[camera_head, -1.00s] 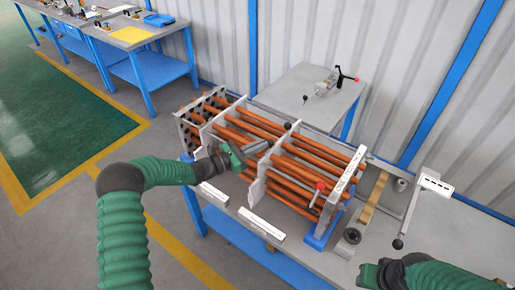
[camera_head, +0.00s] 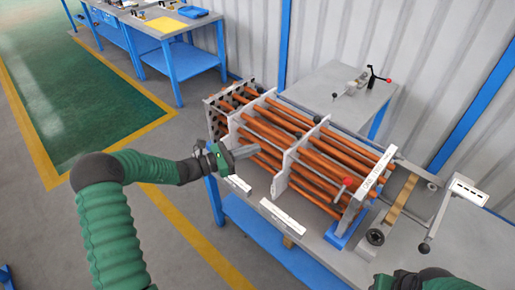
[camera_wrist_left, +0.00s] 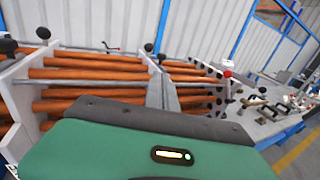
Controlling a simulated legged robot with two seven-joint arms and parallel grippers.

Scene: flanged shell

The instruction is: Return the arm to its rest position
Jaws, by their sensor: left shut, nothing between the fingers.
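My left arm comes in from the left in the head view, and my left gripper (camera_head: 246,152) is at the near left side of the tube rack. It is shut and empty. The rack holds several copper-coloured tubes (camera_head: 325,141) between upright grey plates (camera_head: 298,160). In the left wrist view the green gripper body (camera_wrist_left: 120,150) fills the bottom, with the tubes (camera_wrist_left: 95,88) just beyond it. The fingertips are hidden there. My right gripper (camera_head: 395,281) shows only partly at the bottom right edge, and its fingers cannot be made out.
The rack stands on a grey bench with a blue frame (camera_head: 265,232). A grey side table (camera_head: 335,97) with a clamp stands behind it. A lever with a dark knob (camera_head: 425,247) is at the right. Open floor (camera_head: 175,235) lies left of the bench.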

